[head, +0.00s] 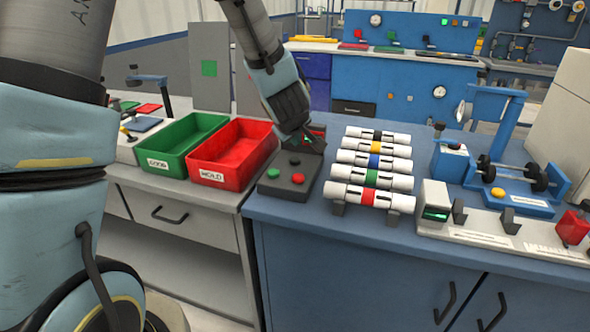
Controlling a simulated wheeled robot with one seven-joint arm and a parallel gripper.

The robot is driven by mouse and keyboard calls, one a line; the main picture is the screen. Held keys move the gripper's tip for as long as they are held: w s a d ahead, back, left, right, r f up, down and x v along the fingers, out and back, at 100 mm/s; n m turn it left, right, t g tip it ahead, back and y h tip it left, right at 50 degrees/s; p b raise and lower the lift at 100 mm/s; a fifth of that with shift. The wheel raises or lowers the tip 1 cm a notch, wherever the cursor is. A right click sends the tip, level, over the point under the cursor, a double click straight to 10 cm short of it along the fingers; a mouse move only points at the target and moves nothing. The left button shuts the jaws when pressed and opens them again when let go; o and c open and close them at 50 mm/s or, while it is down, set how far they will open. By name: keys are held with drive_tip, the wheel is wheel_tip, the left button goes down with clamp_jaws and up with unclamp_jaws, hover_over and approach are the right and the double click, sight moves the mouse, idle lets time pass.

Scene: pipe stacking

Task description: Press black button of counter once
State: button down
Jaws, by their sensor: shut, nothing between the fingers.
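The counter (285,188) is a dark grey box at the left end of the blue bench. My gripper (308,143) is shut and empty, pointing down over the back of the counter. The black button lies just in front of and below the fingertips. I cannot tell whether the fingers touch the counter.
A red bin (233,178) and a green bin (171,163) stand left of the counter. Several white pipes with coloured bands (370,176) lie on a rack to its right. A blue fixture with a black dumbbell-shaped part (512,178) stands further right.

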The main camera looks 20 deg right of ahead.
sight(296, 161)
drive_tip(key=shift+f+b, duration=0.65)
drive_tip(key=shift+f, duration=0.65)
drive_tip(key=shift+f, duration=0.15)
idle(0.9)
drive_tip(key=shift+f+b, duration=0.25)
drive_tip(key=shift+b, duration=0.1)
drive_tip(key=shift+f+b, duration=0.4)
drive_tip(key=shift+f, duration=0.05)
idle(0.6)
drive_tip(key=shift+r, duration=0.1)
drive_tip(key=shift+r+p, duration=0.8)
drive_tip(key=shift+p, duration=0.05)
wheel_tip(296, 161, up, 5)
drive_tip(key=p, duration=0.4)
drive_tip(key=shift+p, duration=0.35)
